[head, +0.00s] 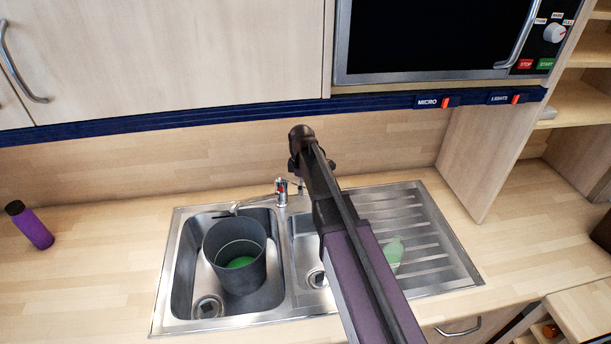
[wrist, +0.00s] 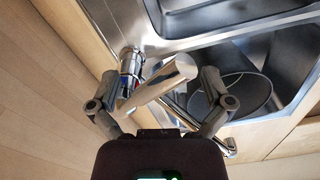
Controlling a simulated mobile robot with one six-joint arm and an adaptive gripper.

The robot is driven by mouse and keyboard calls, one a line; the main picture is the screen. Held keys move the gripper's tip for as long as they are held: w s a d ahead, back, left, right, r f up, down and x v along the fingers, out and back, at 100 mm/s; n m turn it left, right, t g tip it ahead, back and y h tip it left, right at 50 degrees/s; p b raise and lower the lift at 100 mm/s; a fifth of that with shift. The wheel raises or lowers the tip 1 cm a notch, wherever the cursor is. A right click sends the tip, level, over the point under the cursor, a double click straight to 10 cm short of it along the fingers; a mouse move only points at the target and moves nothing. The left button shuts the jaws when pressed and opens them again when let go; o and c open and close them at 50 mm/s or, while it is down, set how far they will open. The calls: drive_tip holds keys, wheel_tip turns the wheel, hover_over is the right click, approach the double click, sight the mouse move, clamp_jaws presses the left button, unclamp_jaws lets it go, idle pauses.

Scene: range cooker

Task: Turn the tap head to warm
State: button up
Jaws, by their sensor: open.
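The chrome tap (head: 281,193) stands at the back of the sink, with a red mark on its body and its spout reaching left over the left basin. In the wrist view the tap's body (wrist: 131,62) shows red and blue marks, and a thick shiny chrome tap head (wrist: 165,82) slants between my fingers. My gripper (head: 306,167) is above and just right of the tap in the head view. In the wrist view my gripper (wrist: 159,78) is open, one finger on each side of the tap head; whether either touches it I cannot tell.
A dark grey pot (head: 229,276) with something green inside stands in the left basin. A green item (head: 394,252) lies on the drainer, partly behind my arm. A purple bottle (head: 35,229) stands on the left counter. A microwave (head: 430,40) and cupboards overhang the back.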

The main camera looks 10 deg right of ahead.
drive_tip(key=shift+r+p, duration=3.2)
drive_tip(key=shift+r, duration=0.2)
drive_tip(key=shift+f, duration=0.1)
drive_tip(key=s+d+f+m+b, duration=0.1)
drive_tip(key=s+f+m+b, duration=0.2)
drive_tip(key=s+m, duration=0.2)
drive_tip(key=s+d+f+m+b, duration=0.2)
drive_tip(key=s+f+m+b, duration=0.2)
drive_tip(key=s, duration=0.5)
drive_tip(key=s+d+f+m+b, duration=0.2)
drive_tip(key=s+f+m+b, duration=0.1)
drive_tip(key=s+m, duration=0.3)
drive_tip(key=shift+s+d+f+b, duration=0.3)
drive_tip(key=shift+s+b, duration=0.1)
drive_tip(key=shift+s, duration=0.25)
